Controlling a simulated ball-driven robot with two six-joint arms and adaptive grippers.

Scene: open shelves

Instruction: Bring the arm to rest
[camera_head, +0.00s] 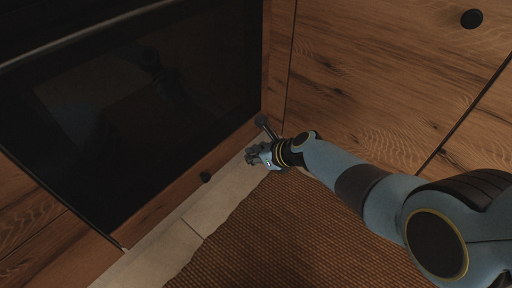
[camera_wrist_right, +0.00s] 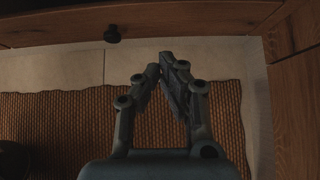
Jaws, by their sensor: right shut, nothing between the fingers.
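My right arm comes in from the lower right of the head view, blue-grey with dark bands. Its gripper (camera_head: 256,155) is low, near the corner where the oven front meets the wooden cabinets. In the right wrist view, the two fingers of the right gripper (camera_wrist_right: 162,66) come together at their tips with nothing between them. They show over the pale floor and the edge of a brown mat. My left gripper is in neither view.
A dark oven door (camera_head: 150,100) fills the left. Wooden cabinet fronts (camera_head: 370,75) with a round black knob (camera_head: 471,18) stand at the right. A brown woven mat (camera_head: 290,235) lies on pale floor tiles (camera_head: 165,262). Another dark knob (camera_wrist_right: 112,34) is close ahead of the fingers.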

